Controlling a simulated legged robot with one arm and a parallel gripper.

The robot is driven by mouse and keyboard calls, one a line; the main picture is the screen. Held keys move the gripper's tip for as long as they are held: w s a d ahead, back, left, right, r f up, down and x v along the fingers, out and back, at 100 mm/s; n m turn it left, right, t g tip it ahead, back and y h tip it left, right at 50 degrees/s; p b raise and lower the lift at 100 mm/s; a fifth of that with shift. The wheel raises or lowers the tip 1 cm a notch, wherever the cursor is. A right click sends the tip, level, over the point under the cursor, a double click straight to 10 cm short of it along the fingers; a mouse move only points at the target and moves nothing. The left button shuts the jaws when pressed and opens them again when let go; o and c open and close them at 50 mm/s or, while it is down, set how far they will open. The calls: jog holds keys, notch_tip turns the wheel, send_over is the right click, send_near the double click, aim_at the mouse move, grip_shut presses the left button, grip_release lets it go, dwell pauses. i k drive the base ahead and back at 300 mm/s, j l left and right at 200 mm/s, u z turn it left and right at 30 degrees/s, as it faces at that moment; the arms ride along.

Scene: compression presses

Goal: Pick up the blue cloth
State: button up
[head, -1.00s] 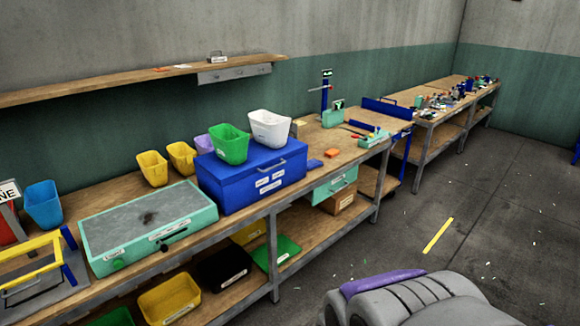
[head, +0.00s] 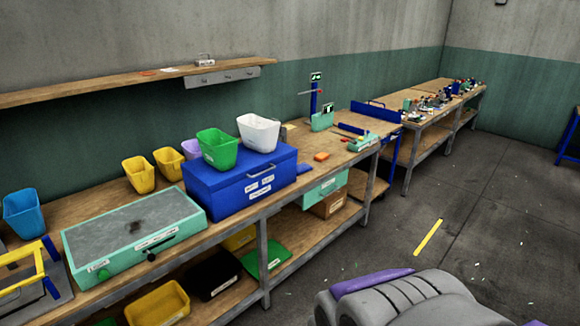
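A small flat blue piece (head: 303,169), likely the blue cloth, lies on the wooden bench just right of the large blue box (head: 228,190). My gripper is not in view. A grey and purple part of my own body fills the bottom right, apart from the bench.
A green bin (head: 219,149) and a white bin (head: 258,133) stand on the blue box. An orange block (head: 321,156) lies right of the blue piece. A teal case (head: 135,233) sits at left. The floor (head: 480,210) right of the bench is mostly clear.

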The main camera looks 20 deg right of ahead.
aim_at(303, 168)
jog(key=i+l+z, duration=0.1)
jog(key=i+l, duration=2.8)
jog(key=i, duration=0.05)
